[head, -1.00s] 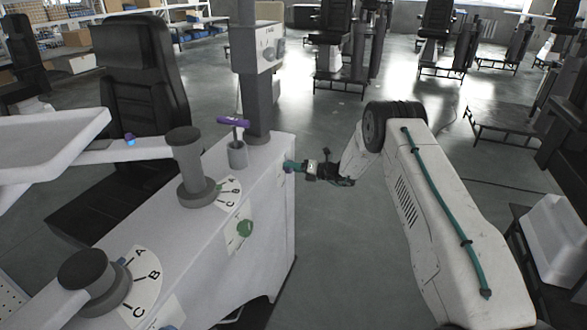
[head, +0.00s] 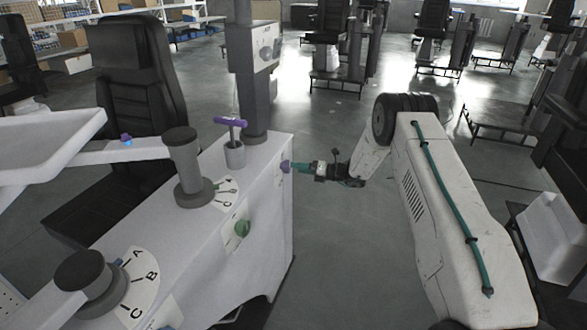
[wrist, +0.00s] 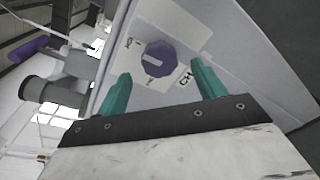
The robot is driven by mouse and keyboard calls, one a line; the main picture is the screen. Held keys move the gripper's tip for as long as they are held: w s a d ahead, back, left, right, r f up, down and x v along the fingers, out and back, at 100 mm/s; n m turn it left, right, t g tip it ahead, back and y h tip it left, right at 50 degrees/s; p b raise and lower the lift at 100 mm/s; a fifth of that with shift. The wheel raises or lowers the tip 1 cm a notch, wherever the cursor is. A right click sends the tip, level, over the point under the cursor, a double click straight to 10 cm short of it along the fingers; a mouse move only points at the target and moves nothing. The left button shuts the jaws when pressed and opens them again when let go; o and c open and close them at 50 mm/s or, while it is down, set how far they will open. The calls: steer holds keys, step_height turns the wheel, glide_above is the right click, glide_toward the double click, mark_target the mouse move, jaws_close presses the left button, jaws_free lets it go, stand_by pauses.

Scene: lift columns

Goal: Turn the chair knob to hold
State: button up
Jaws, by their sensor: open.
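The purple chair knob (wrist: 160,59) sits on a pale label plate (wrist: 186,29) on the side of the white cabinet. A white mark runs from the knob's middle toward its left side in the wrist view. Dark lettering lies around it at upper left, below and lower right, too small to read surely. In the head view the knob (head: 285,166) is at the cabinet's right end face. My gripper (wrist: 160,68) is open, its teal fingers either side of the knob in the wrist picture. In the head view my gripper (head: 295,167) is close to the knob; contact cannot be told.
The cabinet top (head: 150,225) carries grey posts with lettered dials and a purple T-handle (head: 230,122). A green knob (head: 242,228) is on its side. A grey column (head: 253,80) rises behind. A black chair (head: 140,75) stands left.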

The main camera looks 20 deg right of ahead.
steer(key=shift+v, duration=1.75)
steer(key=s+a+f+n+g, duration=0.2)
steer(key=s+f+n+g, duration=0.1)
steer(key=s+n, duration=0.25)
steer(key=s+a+r+n+g+h, duration=0.1)
steer(key=s+a+r+n+g, duration=0.1)
steer(key=s+r+n+g, duration=0.35)
steer(key=s+a+r+n+g+h, duration=0.1)
steer(key=s+a+r+n+g, duration=0.2)
steer(key=s+r+n, duration=0.65)
steer(key=s+d+r+n+t+h, duration=0.1)
steer(key=s+r+n+h, duration=0.2)
steer(key=s, duration=0.9)
steer(key=s+d+r+n+t+h, duration=0.1)
steer(key=s+r+n+h, duration=0.3)
steer(key=s+r, duration=0.6)
steer(key=s+d+r+n+t+h, duration=0.1)
steer(key=s+r+n+h, duration=0.3)
steer(key=s, duration=1.1)
steer(key=shift+d+r+n, duration=0.25)
steer(key=shift+r+n, duration=1.05)
steer(key=shift+n, duration=0.15)
